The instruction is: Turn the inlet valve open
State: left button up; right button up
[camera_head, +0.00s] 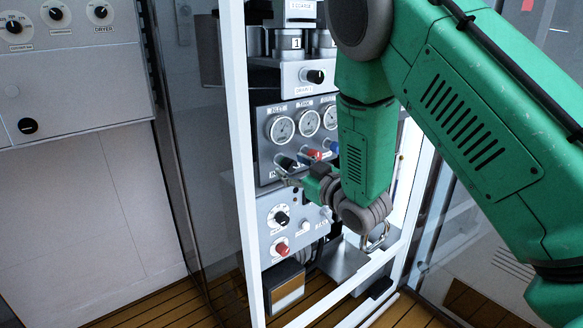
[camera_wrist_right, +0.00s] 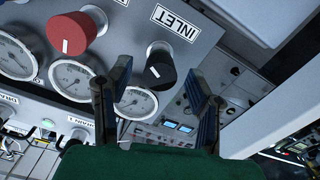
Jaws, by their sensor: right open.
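The inlet valve is a black knob (camera_wrist_right: 160,68) beside an INLET label (camera_wrist_right: 177,20) in the right wrist view. In the head view the black knob (camera_head: 285,162) sits at the lower left of the gauge panel. My right gripper (camera_head: 287,179) is open just in front of it. In the wrist view my right gripper (camera_wrist_right: 160,90) has its two fingers apart, with the knob seen in the gap between them. Nothing is held, and I cannot tell whether a finger touches the knob. My left gripper is out of view.
A red knob (camera_wrist_right: 75,33) is beside the inlet knob. Several round gauges (camera_head: 281,128) are above the knobs. A lower panel (camera_head: 295,225) carries more knobs. A white frame post (camera_head: 243,170) stands left of the panel, close to my right gripper.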

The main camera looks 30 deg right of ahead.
jog(key=s+d, duration=0.1)
jog(key=s, duration=1)
jog(key=shift+s, duration=0.25)
jog(key=shift+f, duration=0.2)
jog(key=s+a+f+m+g+h, duration=0.15)
jog(key=s+f+g, duration=0.25)
jog(key=f, duration=0.7)
jog(key=s+a+f+m+g, duration=0.1)
jog(key=s+a+f+g, duration=0.3)
jog(key=f, duration=0.6)
jog(key=s+a+f+g, duration=0.2)
jog(key=s+f+g, duration=0.2)
jog(key=s, duration=0.5)
jog(key=s+a+f+g, duration=0.2)
jog(key=s+f+g, duration=0.3)
jog(key=s+f, duration=0.3)
jog(key=shift+s+a+m, duration=0.35)
jog(key=shift+s+m, duration=0.1)
